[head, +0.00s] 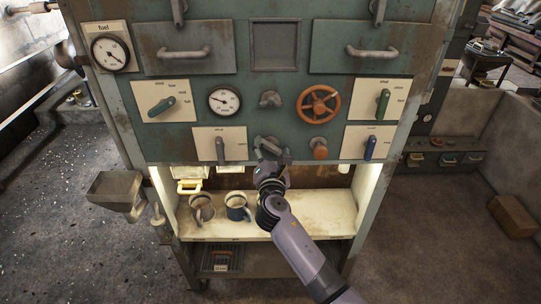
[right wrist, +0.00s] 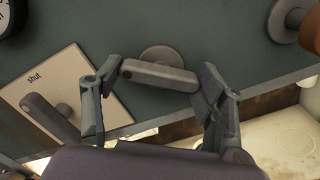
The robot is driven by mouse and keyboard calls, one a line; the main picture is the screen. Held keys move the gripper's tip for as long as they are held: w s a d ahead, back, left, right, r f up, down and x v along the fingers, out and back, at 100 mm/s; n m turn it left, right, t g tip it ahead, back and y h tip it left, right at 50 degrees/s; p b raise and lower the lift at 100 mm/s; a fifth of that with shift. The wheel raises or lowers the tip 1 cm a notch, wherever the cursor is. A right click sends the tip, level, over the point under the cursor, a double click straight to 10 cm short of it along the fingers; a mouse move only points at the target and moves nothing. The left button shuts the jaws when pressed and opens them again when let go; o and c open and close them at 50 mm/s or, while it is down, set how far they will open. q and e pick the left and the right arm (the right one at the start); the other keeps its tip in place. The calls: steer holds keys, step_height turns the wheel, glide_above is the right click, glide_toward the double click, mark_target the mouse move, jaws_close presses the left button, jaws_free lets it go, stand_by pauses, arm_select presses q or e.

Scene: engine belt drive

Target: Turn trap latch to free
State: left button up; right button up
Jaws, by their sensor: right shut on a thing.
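A grey turn latch (head: 266,143) sits low in the middle of the green panel. In the right wrist view its short bar handle (right wrist: 160,76) stands in front of a round base and lies nearly level, its right end a little lower. My right gripper (head: 270,157) reaches up to it from below. Its fingers (right wrist: 160,73) are shut on the latch, one at each end of the bar. In the head view the gripper partly hides the latch. My left gripper is not in view.
Left of the latch is a plate marked "shut" (right wrist: 72,80) with a grey lever (head: 221,148). To the right are an orange knob (head: 320,148) and an orange handwheel (head: 318,104). Below, a lit shelf (head: 310,211) holds two mugs (head: 237,208) near my right arm.

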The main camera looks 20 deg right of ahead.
steer(key=m+b, duration=0.1)
steer(key=m, duration=0.2)
steer(key=m+b, duration=0.2)
steer(key=shift+f+m, duration=0.2)
steer(key=shift+m, duration=0.2)
steer(key=m+b, duration=0.2)
steer(key=m, duration=0.2)
steer(key=shift+m+b, duration=0.3)
steer(key=o, duration=1.2)
steer(key=shift+r, duration=0.1)
steer(key=shift+c, duration=0.2)
steer(key=v, duration=1.2)
steer(key=shift+r, duration=0.1)
